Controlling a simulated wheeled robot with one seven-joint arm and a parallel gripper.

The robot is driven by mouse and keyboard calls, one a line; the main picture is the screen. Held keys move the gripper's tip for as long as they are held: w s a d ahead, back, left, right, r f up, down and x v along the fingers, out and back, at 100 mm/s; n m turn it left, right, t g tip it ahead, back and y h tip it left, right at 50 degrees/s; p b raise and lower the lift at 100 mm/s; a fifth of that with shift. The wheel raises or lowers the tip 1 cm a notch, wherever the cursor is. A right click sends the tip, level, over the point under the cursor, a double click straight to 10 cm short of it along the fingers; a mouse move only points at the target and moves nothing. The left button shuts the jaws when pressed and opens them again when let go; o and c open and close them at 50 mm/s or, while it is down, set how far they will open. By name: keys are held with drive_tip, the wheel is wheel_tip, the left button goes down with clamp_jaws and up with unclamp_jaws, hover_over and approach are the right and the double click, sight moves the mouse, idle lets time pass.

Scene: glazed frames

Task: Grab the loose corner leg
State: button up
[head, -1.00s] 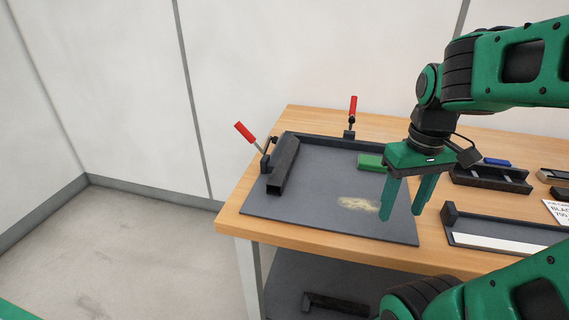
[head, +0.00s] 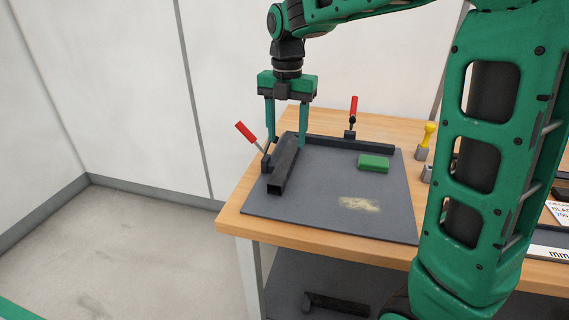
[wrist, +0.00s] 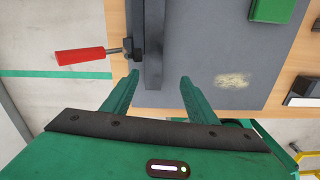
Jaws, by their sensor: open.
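The corner leg, a dark square tube (head: 284,168), lies along the left side of the grey mat (head: 320,210), its open end towards the front. It also shows in the wrist view (wrist: 154,45), running up from between the fingertips. My gripper (head: 287,142) is open and pointing down, with its fingers on either side of the leg's line near the far part. In the wrist view my gripper (wrist: 160,80) has clear gaps between both fingers and the leg. Whether the fingertips are above or level with it I cannot tell.
A red-handled clamp (head: 246,132) stands close left of the leg; another (head: 353,112) stands at the back by a dark rail (head: 350,143). A green block (head: 373,163) lies on the mat. My arm hides the bench's right part.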

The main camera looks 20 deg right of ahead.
sight(281, 169)
drive_tip(key=shift+n, duration=0.6)
drive_tip(key=f, duration=0.7)
drive_tip(key=w+a+f, duration=0.1)
drive_tip(key=f, duration=0.2)
drive_tip(key=shift+a+f, duration=0.1)
drive_tip(key=shift+f, duration=0.3)
clamp_jaws()
drive_tip(key=shift+r, duration=0.1)
